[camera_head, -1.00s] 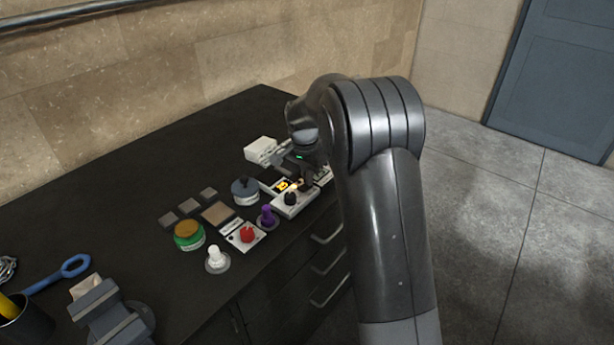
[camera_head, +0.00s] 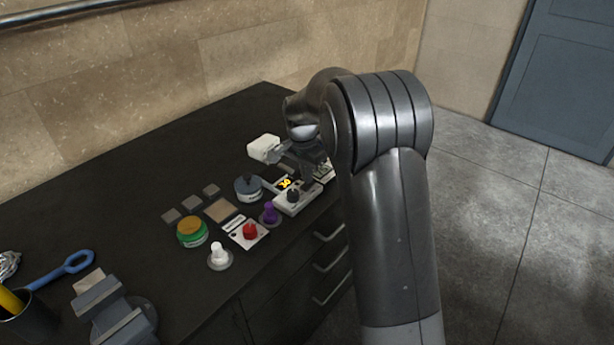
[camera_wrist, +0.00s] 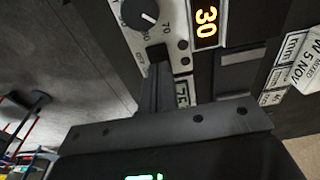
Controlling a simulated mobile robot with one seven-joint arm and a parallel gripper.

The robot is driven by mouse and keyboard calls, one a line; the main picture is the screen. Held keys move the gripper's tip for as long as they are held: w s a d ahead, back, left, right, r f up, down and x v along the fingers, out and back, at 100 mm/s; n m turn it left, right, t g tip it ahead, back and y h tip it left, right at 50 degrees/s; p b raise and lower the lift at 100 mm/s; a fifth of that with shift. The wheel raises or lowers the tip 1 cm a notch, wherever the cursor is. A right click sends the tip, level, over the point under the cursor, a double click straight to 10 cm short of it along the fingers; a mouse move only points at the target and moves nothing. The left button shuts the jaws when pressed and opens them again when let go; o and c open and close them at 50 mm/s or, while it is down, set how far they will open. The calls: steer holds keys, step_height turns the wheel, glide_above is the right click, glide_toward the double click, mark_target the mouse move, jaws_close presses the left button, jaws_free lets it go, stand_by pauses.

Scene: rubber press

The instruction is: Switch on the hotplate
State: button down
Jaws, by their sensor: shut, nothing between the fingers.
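The hotplate (camera_head: 283,208) is a white unit near the front edge of the dark bench. Its black knob (camera_wrist: 140,12) and lit orange display (camera_wrist: 206,22) reading 30 show in the wrist view; the display also shows in the head view (camera_head: 285,184). Two small dark round spots sit on the panel beside the display. My gripper (camera_wrist: 159,68) is shut and empty. Its fingertips are at the panel just below the knob's scale; I cannot tell whether they touch it. In the head view my arm hides part of the unit's right side.
A purple-knobbed item (camera_head: 270,212), a red knob on a white plate (camera_head: 250,231), a white knob (camera_head: 219,253) and a green-banded tub (camera_head: 192,232) stand to the left. A grey-lidded pot (camera_head: 248,188) and white box (camera_head: 264,148) are close behind. The bench's back left is clear.

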mark_target(305, 187)
step_height(305, 187, up, 13)
steer(key=s+a, duration=0.1)
steer(key=shift+s+a, duration=0.25)
steer(key=shift+w+d, duration=0.5)
steer(key=f, duration=0.4)
steer(key=w+d+f, duration=0.1)
steer(key=f, duration=0.8)
steer(key=shift+w+d+f, duration=0.25)
steer(key=shift+f, duration=0.15)
